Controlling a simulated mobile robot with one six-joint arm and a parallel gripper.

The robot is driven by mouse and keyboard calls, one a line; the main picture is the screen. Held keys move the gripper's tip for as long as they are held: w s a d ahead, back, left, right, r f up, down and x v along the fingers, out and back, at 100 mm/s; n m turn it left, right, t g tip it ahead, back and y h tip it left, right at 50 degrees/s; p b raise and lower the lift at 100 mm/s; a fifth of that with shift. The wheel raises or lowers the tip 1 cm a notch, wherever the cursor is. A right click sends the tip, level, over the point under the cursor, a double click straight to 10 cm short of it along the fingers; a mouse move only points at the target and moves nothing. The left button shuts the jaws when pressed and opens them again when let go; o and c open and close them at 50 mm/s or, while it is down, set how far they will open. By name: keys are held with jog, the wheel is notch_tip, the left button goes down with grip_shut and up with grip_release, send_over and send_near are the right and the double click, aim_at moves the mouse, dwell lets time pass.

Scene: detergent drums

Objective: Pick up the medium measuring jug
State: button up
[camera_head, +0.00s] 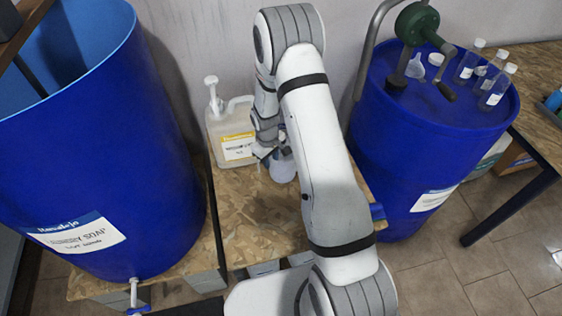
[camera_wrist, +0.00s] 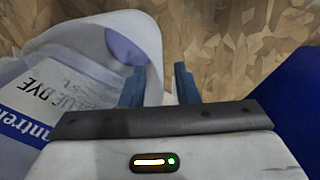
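A pale, rounded vessel with a violet-blue oval in it, which looks like a measuring jug (camera_wrist: 151,35), is just ahead of my gripper (camera_wrist: 160,86) in the wrist view. It also shows as a pale form (camera_head: 283,169) beside my arm in the head view, partly hidden. I cannot tell its size class. My gripper's fingers are apart, with a strip of the pale vessel and bare board between them. I see no clear grip. In the head view my gripper (camera_head: 268,153) is low over the board, mostly hidden by my wrist.
A container labelled blue dye (camera_wrist: 45,95) is close on the left in the wrist view. A yellow-labelled jerrycan (camera_head: 232,135) stands left of my arm. Large blue drums (camera_head: 95,140) (camera_head: 410,130) flank the wooden board (camera_head: 265,215). Small bottles (camera_head: 495,87) stand on the right drum.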

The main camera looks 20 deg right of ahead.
grip_shut()
dwell(1.4)
